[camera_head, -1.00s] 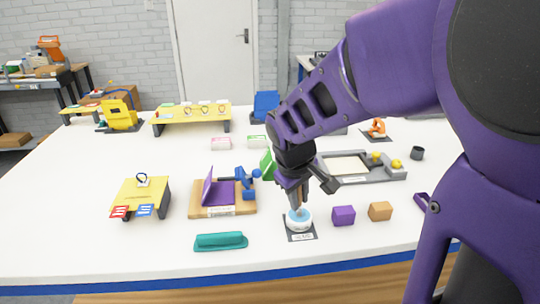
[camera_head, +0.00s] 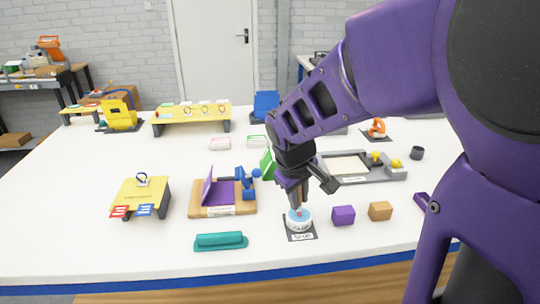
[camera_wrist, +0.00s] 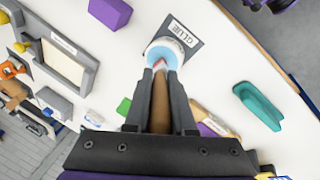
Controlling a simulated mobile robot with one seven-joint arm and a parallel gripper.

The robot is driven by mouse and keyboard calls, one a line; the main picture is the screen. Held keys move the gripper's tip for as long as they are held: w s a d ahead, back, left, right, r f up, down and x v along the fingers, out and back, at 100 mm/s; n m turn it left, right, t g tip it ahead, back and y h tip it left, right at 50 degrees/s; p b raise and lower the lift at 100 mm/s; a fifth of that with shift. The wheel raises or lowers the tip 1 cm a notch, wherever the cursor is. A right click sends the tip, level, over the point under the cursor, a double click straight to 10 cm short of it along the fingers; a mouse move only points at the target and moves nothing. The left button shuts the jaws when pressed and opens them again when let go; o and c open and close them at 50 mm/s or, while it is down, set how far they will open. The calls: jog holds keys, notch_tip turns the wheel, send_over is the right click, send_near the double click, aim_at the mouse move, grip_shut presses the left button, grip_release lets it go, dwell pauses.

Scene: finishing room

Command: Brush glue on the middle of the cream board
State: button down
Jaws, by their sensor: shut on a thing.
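My gripper (camera_head: 295,188) is shut on a brush with a brown wooden handle (camera_wrist: 160,105) and points down at the front middle of the table. The brush's lower end is at the mouth of a round white and light-blue glue pot (camera_head: 299,224), which stands on a dark mat marked GLUE. In the wrist view the fingers (camera_wrist: 162,80) flank the handle, and the brush end meets the pot (camera_wrist: 171,45). How deep it sits is hard to tell. The cream board (camera_head: 346,166) lies in a grey frame to the right, behind the pot; it also shows in the wrist view (camera_wrist: 63,63).
A purple block (camera_head: 343,215) and an orange-brown block (camera_head: 380,211) stand right of the pot. A teal handled object (camera_head: 220,241) lies front left. A wooden base with purple and blue parts (camera_head: 222,211) is left. Yellow knobs (camera_head: 396,164) sit on the grey frame's right side.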

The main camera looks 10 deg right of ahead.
jog(key=shift+r+p, duration=2.8)
jog(key=shift+r, duration=0.7)
jog(key=shift+s+f, duration=0.1)
